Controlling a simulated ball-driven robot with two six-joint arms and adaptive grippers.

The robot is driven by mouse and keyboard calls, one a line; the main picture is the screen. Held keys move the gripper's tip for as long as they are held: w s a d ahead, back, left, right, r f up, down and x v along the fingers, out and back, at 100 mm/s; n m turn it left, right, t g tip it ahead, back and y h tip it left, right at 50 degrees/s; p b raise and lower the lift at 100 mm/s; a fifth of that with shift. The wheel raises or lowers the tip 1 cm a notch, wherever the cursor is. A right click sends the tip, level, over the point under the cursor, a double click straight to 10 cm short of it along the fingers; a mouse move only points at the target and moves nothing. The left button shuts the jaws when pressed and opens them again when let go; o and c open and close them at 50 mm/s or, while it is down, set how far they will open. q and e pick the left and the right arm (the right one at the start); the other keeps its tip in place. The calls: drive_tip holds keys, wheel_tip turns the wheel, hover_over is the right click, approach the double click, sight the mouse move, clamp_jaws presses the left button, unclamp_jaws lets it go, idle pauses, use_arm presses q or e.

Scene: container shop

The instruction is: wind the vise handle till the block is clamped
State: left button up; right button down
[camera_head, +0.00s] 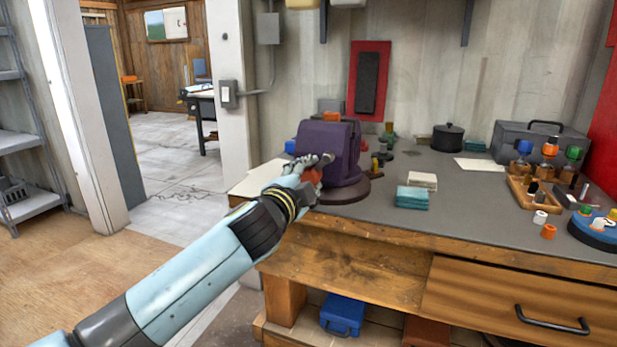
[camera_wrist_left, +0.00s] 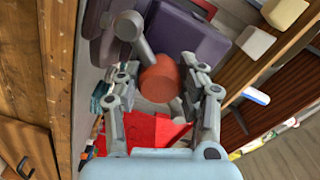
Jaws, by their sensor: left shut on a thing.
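The purple vise (camera_head: 328,141) stands on a round dark base at the left end of the workbench. Its body also shows in the left wrist view (camera_wrist_left: 190,38). The handle has a grey crank arm (camera_wrist_left: 138,35) and an orange-red knob (camera_wrist_left: 160,80). My left gripper (camera_head: 318,169) is at the near side of the vise, with its fingers shut on either side of the knob; it also shows in the left wrist view (camera_wrist_left: 163,92). A small orange piece (camera_head: 332,117) shows at the vise top; I cannot tell whether it is the block. The jaw gap is hidden. My right gripper is not in view.
Teal and cream stacked pads (camera_head: 412,197) lie right of the vise on the workbench (camera_head: 470,210). Farther right are a wooden bottle rack (camera_head: 535,195), a grey toolbox (camera_head: 530,145) and a blue round tray (camera_head: 595,232). A black pot (camera_head: 447,137) stands at the back.

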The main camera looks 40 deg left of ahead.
use_arm(q)
drive_tip(key=o, duration=0.9)
drive_tip(key=shift+s+f, duration=0.15)
drive_tip(key=shift+f, duration=0.15)
drive_tip(key=shift+o, duration=1.2)
drive_tip(key=shift+r, duration=0.1)
drive_tip(key=shift+o, duration=0.2)
drive_tip(key=shift+r, duration=0.1)
drive_tip(key=v, duration=1.2)
